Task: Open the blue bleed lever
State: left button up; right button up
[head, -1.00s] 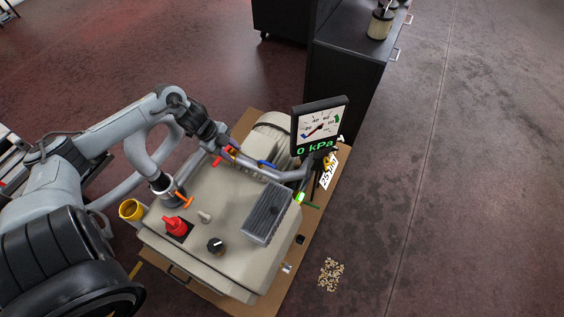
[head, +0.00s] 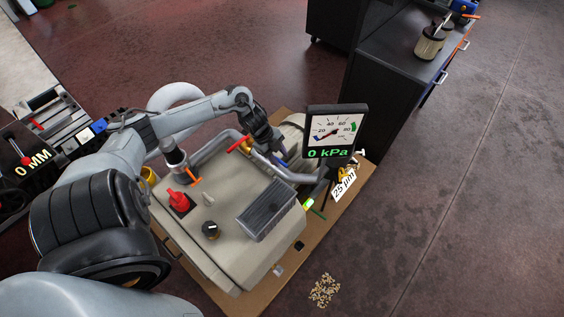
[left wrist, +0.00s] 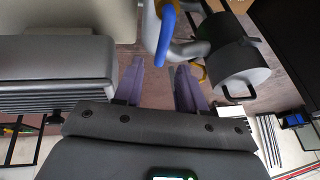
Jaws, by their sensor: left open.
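The blue bleed lever (left wrist: 166,36) shows as a rounded blue handle at the top middle of the left wrist view, on grey piping. In the head view it is mostly hidden behind my left gripper (head: 275,153), with only a bit of blue visible. In the left wrist view, the two purple-grey fingers of my left gripper (left wrist: 160,82) are apart and empty. The lever appears just above the gap between them; I cannot tell whether they touch. The gauge (head: 337,130) reads 0 kPa. My right gripper is not in view.
The beige pump housing (head: 215,245) carries a red lever (head: 238,145), an orange lever (head: 194,180), a red switch (head: 179,200), a black knob (head: 210,230) and a finned grey block (head: 268,215). A dark cabinet (head: 375,110) stands behind. Pellets (head: 324,290) lie on open floor.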

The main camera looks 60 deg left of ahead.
pick_arm(q)
jog(key=shift+b+x, duration=0.3)
jog(key=shift+x, duration=1.05)
grip_shut()
